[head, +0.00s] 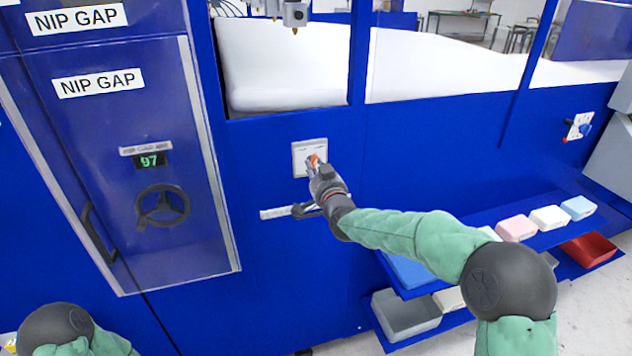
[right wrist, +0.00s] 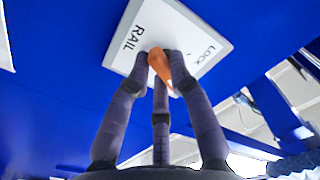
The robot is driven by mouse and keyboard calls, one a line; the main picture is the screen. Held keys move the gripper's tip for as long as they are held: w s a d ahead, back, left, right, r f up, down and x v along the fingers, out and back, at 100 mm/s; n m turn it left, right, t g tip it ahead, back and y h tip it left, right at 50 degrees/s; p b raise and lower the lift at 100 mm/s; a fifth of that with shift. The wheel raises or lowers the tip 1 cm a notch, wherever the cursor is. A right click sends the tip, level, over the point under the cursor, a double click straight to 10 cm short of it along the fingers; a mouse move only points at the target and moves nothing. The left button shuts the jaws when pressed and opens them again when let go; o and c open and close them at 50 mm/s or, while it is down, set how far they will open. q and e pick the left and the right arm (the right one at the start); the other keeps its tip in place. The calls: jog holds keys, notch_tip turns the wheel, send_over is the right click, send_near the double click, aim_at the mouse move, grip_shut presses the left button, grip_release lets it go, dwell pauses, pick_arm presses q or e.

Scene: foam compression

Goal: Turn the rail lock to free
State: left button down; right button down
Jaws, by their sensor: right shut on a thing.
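The rail lock is an orange knob (head: 315,159) on a small white plate (head: 301,150) on the blue machine front. In the right wrist view the plate (right wrist: 180,28) reads RAIL LOCK, and the orange knob (right wrist: 158,66) points at a slant across it. My right gripper (head: 316,168) is shut on the knob, its fingers around it in the right wrist view (right wrist: 160,80). The fingers hide part of the knob and plate, so I cannot read the position marks. My left gripper is out of view; only part of its arm shows at the lower left.
Just below the right gripper is a black handle (head: 305,210) beside a white label strip (head: 272,213). To the left is a NIP GAP door with a black handwheel (head: 162,205) and a display (head: 150,161) reading 97. Shelves with bins (head: 405,318) stand at lower right.

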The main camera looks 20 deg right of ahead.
jog(key=shift+a+m+b, duration=0.15)
jog(key=shift+m+b, duration=1.95)
jog(key=shift+b, duration=0.4)
jog(key=c, duration=1.1)
grip_release()
jog(key=shift+s, duration=0.15)
jog(key=s, duration=1.1)
jog(key=shift+s+d, duration=0.2)
jog(key=shift+s, duration=0.15)
